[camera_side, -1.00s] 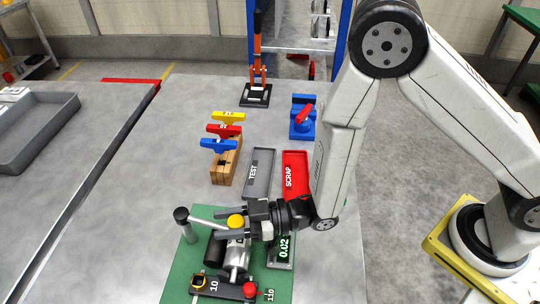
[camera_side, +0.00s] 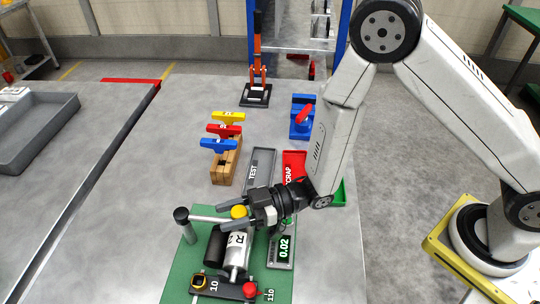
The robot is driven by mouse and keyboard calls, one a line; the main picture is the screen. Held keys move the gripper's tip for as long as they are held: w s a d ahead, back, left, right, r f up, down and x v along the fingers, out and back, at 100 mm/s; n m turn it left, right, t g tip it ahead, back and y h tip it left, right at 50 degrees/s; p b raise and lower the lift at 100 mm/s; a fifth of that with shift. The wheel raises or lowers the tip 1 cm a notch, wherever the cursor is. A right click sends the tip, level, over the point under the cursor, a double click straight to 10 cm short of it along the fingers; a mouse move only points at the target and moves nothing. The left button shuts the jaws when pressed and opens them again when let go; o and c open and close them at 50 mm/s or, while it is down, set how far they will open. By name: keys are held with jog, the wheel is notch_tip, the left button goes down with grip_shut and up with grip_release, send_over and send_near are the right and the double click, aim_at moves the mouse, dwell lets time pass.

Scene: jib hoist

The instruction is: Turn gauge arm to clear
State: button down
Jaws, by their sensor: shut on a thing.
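The gauge arm (camera_side: 208,219) is a pale bar. It runs from a dark upright post (camera_side: 182,215) at the left of the green base plate to a yellow knob (camera_side: 239,212) at its right end. My gripper (camera_side: 239,213) reaches in from the right and is shut on the yellow knob, with its fingers on either side. Below the bar, a silver cylinder marked R (camera_side: 237,248) lies beside a black cylinder (camera_side: 215,246). A readout (camera_side: 285,248) shows 0.02. My gripper hides part of the plate's far right corner.
A red knob (camera_side: 250,288) stands at the plate's front. Behind are a grey TEST tray (camera_side: 258,172), a red SCRAP tray (camera_side: 293,160), partly hidden by my arm, and a wooden block (camera_side: 226,168) with coloured handles. A blue fixture (camera_side: 302,118) stands farther back. Table left of the plate is clear.

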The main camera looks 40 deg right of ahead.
jog(key=shift+w+d+n+g+y, duration=0.15)
jog(key=shift+w+d+n+g, duration=0.45)
jog(key=shift+g, duration=0.5)
jog(key=shift+w+d+n+g+y, duration=0.2)
jog(key=shift+w+n+g, duration=0.25)
jog(key=shift+n+g, duration=0.5)
jog(key=shift+w+d+n+g+y, duration=0.15)
jog(key=shift+w+d+n+g, duration=0.3)
jog(key=shift+g, duration=0.8)
jog(key=shift+w+d+n+g+h, duration=0.2)
jog(key=shift+w+n+g, duration=0.45)
jog(key=shift+g, duration=0.35)
jog(key=shift+w+d+n+g+h, duration=0.1)
jog(key=shift+w+n+g+h, duration=0.1)
jog(key=shift+w+n+g, duration=0.5)
jog(key=shift+w+d+n+g+h, duration=0.2)
jog(key=shift+w+n+g, duration=0.2)
jog(key=shift+n+g, duration=0.65)
jog(key=shift+g, duration=0.45)
jog(key=shift+c, duration=1.2)
grip_release()
jog(key=v, duration=0.7)
jog(key=shift+w+d, duration=0.2)
jog(key=shift+d, duration=0.15)
